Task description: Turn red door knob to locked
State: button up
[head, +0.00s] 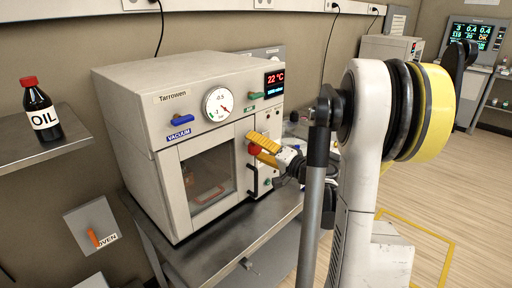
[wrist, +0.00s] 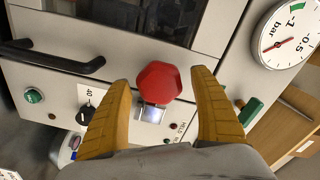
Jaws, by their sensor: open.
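The red door knob (wrist: 159,82) is a faceted red knob on the front of the white vacuum oven. In the wrist view it sits between the tips of my open gripper (wrist: 162,100), with a gap on both sides. In the head view the knob (head: 254,149) shows at the right edge of the oven door, partly hidden by the yellow fingers of my gripper (head: 264,146). A small metal plate with a light label lies just under the knob; its marking is unreadable.
The oven door (head: 207,181) has a dark window. A black door handle (wrist: 55,58), a black dial (wrist: 87,113) and a green lever (wrist: 250,111) stand near my gripper. The blue vacuum lever (head: 180,120) and gauge (head: 218,104) are above the door.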

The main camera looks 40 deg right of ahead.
jog(key=s, duration=1.2)
jog(key=shift+d, duration=0.35)
jog(key=shift+w, duration=0.1)
jog(key=w+a+f+n+g+y, duration=0.1)
jog(key=w+a+f+n+g, duration=0.2)
jog(key=a, duration=0.7)
jog(key=w+a+f+n+g+y, duration=0.15)
jog(key=a+g, duration=0.25)
jog(key=a, duration=0.7)
jog(key=s+a+f+n+g+h, duration=0.1)
jog(key=s+a+n+g+h, duration=0.2)
jog(key=s+a+n, duration=0.4)
jog(key=s+a, duration=0.4)
jog(key=s, duration=0.1)
jog(key=shift+s+a+n+g, duration=0.25)
jog(key=shift+s+n+g, duration=0.1)
jog(key=shift+g, duration=0.05)
